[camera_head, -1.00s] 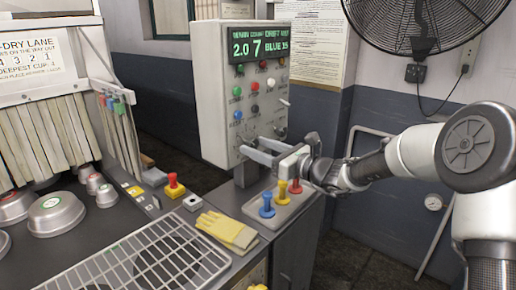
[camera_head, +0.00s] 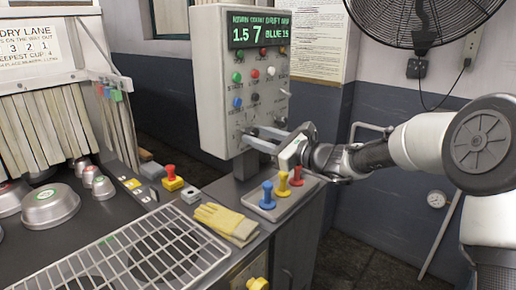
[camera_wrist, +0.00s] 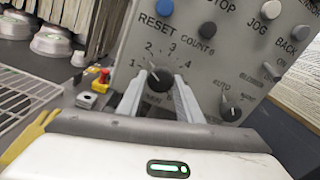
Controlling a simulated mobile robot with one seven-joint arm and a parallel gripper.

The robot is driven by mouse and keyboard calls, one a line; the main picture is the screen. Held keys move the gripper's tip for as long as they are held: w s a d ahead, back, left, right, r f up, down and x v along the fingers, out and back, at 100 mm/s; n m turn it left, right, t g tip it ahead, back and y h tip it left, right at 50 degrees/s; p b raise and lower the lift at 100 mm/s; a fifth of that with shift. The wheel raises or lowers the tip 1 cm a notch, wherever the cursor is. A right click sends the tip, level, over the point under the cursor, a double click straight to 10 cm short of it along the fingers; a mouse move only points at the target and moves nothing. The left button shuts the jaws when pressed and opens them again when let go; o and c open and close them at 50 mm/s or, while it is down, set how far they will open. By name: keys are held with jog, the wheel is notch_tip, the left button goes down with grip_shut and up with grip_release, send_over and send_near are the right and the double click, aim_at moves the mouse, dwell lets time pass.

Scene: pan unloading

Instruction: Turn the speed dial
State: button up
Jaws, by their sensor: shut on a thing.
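The speed dial (camera_wrist: 160,80) is a dark round knob on the grey control panel (camera_wrist: 200,60), with numbers 1 to 4 around it. Its pointer is toward the upper left, between 1 and 2. My gripper (camera_wrist: 158,92) is shut on the dial, one finger on each side. In the head view my gripper (camera_head: 262,138) reaches the lower part of the panel from the right, and the dial is hard to make out there. The green display (camera_head: 258,32) at the panel top reads 1.5, 7 and BLUE 15.
Coloured buttons sit above the dial, and a smaller AUTO knob (camera_wrist: 230,108) is to its right. Below the arm is a tray (camera_head: 285,205) with blue, yellow and red pegs. Yellow gloves (camera_head: 226,222), a wire rack (camera_head: 150,260) and a red button (camera_head: 170,172) are on the counter.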

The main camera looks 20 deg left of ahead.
jog(key=shift+n+b, duration=0.35)
jog(key=shift+n, duration=0.25)
jog(key=o, duration=1)
jog(key=p+v, duration=0.1)
jog(key=v, duration=1.6)
jog(key=shift+d+p, duration=0.2)
jog(key=shift+p, duration=0.1)
